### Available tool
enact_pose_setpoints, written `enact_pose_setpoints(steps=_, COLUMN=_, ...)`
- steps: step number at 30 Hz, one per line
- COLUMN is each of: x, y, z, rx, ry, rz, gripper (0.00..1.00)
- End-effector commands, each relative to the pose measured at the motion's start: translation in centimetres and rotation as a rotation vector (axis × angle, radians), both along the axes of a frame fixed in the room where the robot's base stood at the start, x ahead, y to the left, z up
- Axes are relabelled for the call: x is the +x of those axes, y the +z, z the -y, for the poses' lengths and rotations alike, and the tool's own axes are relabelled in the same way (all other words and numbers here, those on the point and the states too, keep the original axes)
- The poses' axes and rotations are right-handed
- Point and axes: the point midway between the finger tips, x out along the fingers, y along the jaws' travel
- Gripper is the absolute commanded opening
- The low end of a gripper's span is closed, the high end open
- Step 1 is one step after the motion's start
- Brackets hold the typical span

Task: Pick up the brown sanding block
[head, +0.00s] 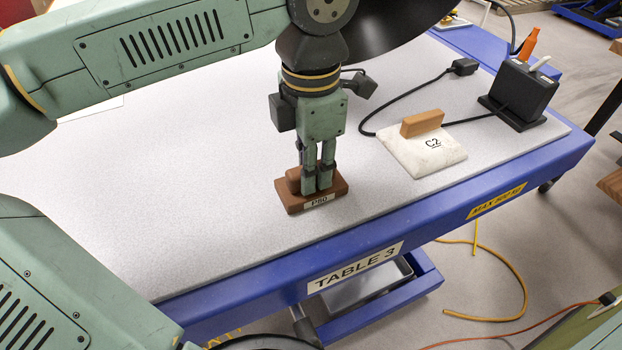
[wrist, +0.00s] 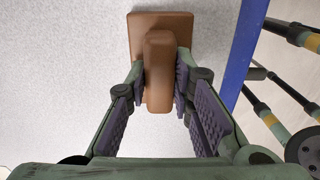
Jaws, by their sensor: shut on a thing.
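The brown sanding block (head: 331,189) sits on the grey tabletop near the front edge, with a "P80" label on its front side. In the wrist view the block (wrist: 137,38) shows as a brown base with a raised rounded grip along its middle. My gripper (head: 318,186) points straight down over it. In the wrist view its purple finger pads (wrist: 161,92) stand on either side of the raised grip, shut on it. The block looks flat on the table; I see no clear gap under it.
A white slab (head: 425,160) marked "C2" with a tan handle (head: 422,123) lies to the right. A black box (head: 522,92) with a cable stands at the table's right end. The blue table edge (head: 480,185) runs along the front. The tabletop left of the block is clear.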

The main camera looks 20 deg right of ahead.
Motion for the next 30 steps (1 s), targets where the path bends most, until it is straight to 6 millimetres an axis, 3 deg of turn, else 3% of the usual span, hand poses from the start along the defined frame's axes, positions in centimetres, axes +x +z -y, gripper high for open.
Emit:
enact_pose_setpoints(steps=17, x=0.0, y=0.3, z=0.0, rx=0.000, ry=0.001, rz=0.001, gripper=0.00)
enact_pose_setpoints(steps=20, x=0.1, y=1.5, z=0.1, rx=-0.002, ry=0.002, rz=0.004, gripper=0.00)
enact_pose_setpoints(steps=30, x=0.0, y=8.0, z=0.1, rx=-0.001, ry=0.001, rz=0.001, gripper=0.00)
